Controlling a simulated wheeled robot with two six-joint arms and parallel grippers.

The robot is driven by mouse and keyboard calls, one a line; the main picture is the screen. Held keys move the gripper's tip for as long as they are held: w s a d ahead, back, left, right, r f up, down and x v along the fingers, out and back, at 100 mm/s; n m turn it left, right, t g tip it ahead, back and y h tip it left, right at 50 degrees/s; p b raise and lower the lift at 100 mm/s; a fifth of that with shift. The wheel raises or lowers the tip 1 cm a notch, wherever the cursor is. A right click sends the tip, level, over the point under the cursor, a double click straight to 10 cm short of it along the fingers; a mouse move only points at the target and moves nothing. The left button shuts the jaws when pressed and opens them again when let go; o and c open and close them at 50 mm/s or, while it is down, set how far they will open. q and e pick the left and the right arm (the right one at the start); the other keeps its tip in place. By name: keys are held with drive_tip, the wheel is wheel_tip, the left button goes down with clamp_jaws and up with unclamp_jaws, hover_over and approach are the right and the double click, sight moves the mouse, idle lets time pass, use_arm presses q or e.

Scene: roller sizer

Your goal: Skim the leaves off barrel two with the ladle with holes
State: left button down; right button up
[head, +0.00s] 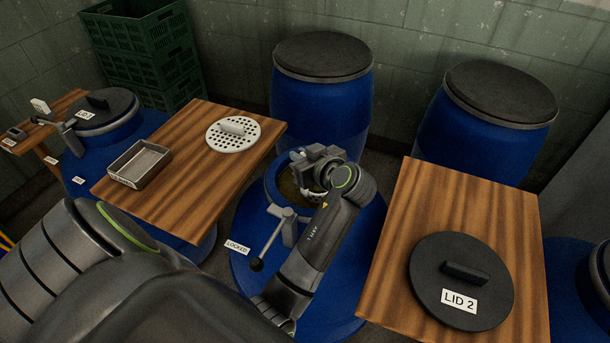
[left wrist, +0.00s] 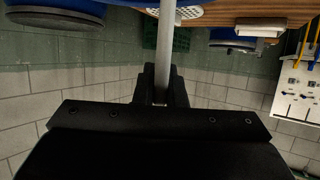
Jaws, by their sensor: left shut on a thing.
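The open blue barrel (head: 245,270) in the middle of the head view has a round mouth with dull yellowish contents. My left gripper (head: 314,172) is over this mouth and hides much of it. In the left wrist view its fingers (left wrist: 161,88) are shut on a straight grey rod, the ladle handle (left wrist: 166,40). A small pale piece shows under the gripper in the mouth; I cannot tell if it is the ladle's bowl. Leaves cannot be made out. The black lid marked LID 2 (head: 462,281) lies on the right wooden table. My right gripper is not in view.
The left wooden table (head: 190,190) holds a metal tray (head: 139,163) and a white perforated disc (head: 233,134). Closed blue barrels (head: 320,105) stand behind.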

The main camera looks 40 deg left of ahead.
use_arm(q)
drive_tip(key=shift+r, duration=0.1)
drive_tip(key=shift+r+p, duration=3.75)
drive_tip(key=shift+r, duration=0.7)
